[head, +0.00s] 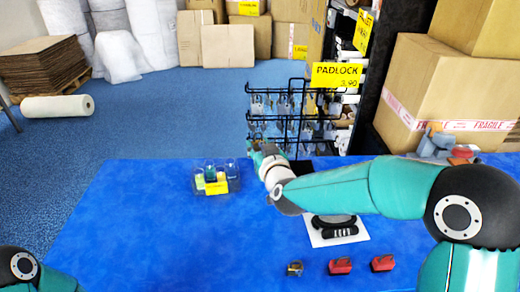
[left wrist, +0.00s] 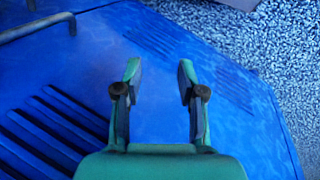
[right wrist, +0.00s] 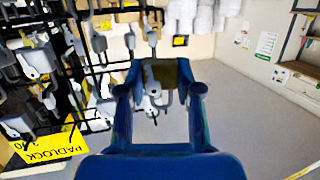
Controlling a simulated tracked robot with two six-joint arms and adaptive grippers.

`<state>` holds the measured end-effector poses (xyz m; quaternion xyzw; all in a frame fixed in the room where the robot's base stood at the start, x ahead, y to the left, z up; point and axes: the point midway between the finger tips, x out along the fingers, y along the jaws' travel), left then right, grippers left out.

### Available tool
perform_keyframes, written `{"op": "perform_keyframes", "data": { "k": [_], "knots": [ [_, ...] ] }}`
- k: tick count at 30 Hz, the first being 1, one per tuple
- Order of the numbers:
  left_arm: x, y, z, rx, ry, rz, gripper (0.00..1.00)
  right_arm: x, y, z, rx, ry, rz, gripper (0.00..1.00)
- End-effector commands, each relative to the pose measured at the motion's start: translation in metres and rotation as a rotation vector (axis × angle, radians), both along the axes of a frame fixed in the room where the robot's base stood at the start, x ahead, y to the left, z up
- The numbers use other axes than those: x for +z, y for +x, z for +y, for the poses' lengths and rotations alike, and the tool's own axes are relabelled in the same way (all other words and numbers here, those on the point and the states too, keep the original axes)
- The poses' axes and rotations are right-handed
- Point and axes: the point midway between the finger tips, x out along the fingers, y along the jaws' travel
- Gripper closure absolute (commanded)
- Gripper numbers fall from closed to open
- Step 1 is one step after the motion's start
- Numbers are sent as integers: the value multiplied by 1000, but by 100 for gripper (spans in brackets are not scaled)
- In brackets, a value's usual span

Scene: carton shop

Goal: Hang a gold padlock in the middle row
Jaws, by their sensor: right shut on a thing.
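The wire rack (head: 248,117) stands at the table's far edge, with several grey padlocks hanging in rows under a yellow PADLOCK sign (head: 337,75). My right gripper (head: 258,150) is at the rack's left side, near its lower part. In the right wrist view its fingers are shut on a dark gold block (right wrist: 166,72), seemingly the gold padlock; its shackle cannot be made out. The rack's prongs (right wrist: 92,72) are just left of it. Another gold padlock (head: 295,268) lies on the blue table's front. My left gripper (left wrist: 158,80) is open and empty.
A clear bin (head: 212,188) with small goods stands left of my right gripper. Red items (head: 340,266) lie at the table's front. A white card (head: 336,236) with black handles lies under my right arm. Cartons (head: 440,95) stand behind right. The table's left is clear.

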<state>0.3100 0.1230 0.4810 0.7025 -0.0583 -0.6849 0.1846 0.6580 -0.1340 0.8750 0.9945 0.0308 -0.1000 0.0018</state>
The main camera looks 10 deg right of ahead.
Motion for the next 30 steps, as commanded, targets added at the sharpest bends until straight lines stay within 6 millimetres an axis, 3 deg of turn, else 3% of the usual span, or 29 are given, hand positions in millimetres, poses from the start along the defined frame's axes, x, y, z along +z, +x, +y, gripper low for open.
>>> {"op": "perform_keyframes", "data": {
  "k": [30],
  "knots": [
    [9,0,0,0,0,0,60,-8,59,-11,1,0,-1,94]
  ]
}}
